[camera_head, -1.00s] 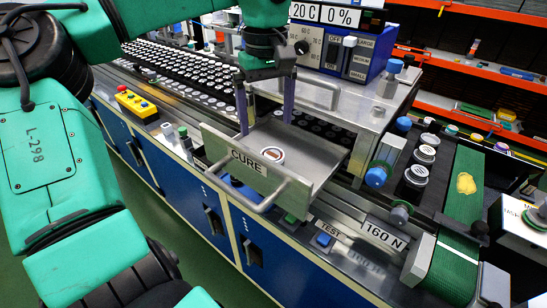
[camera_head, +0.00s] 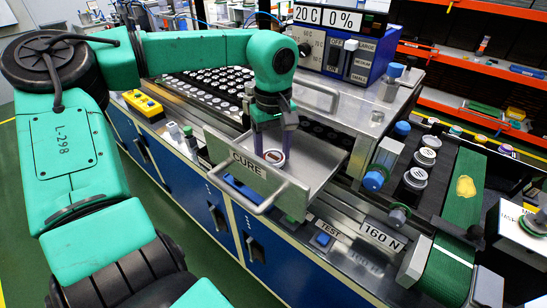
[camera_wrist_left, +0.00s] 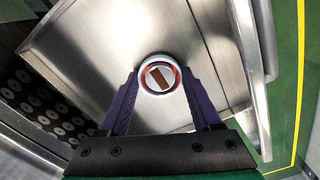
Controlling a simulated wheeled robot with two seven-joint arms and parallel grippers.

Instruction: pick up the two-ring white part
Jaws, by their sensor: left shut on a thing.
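The round white part (camera_head: 273,157) sits in the open metal drawer marked CURE (camera_head: 318,158). In the left wrist view it shows as a pale ring (camera_wrist_left: 159,60) with an orange ring inside and a brown rectangle in its middle. My left gripper (camera_head: 272,151) comes down from above, its purple fingers shut on the part's two sides. In the left wrist view the fingertips (camera_wrist_left: 159,84) touch the rim left and right. The part appears low, at the drawer floor; I cannot tell whether it is lifted. My right gripper is not in view.
The drawer's front wall and bar handle (camera_head: 262,203) stand close before my gripper. Behind is a tray of several round parts (camera_head: 215,85). A blue control box (camera_head: 345,45) stands beyond, and a green conveyor (camera_head: 463,205) runs at the right.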

